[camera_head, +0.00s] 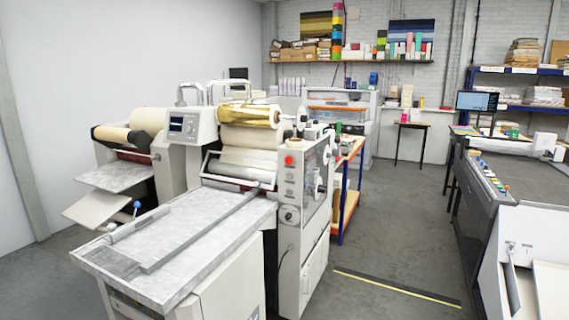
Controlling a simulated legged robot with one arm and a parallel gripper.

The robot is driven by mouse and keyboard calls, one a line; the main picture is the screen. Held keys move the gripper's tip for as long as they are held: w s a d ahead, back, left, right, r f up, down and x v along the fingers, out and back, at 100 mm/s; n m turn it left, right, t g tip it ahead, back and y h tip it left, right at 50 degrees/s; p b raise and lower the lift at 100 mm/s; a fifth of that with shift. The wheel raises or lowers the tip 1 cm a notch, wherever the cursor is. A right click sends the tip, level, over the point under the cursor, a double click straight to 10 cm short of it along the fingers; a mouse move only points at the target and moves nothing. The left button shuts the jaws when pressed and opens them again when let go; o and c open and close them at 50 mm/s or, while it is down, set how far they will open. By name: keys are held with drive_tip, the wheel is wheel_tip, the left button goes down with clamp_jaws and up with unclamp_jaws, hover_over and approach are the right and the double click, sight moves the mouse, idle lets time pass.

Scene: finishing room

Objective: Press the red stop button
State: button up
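The red stop button (289,160) is a small round red knob. It sits near the top of the narrow light-grey control panel (291,228) on the right front of the foil laminating machine (235,170). Several smaller dark controls and a round dial (289,214) are below it on the same panel. Nothing covers the button in this view. My gripper is not in view.
The machine's grey feed table (185,240) juts out at the front left. Open grey floor (385,240) with a yellow-black strip (397,287) lies to the right. A long dark machine (497,205) and a white unit (540,245) stand at the right.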

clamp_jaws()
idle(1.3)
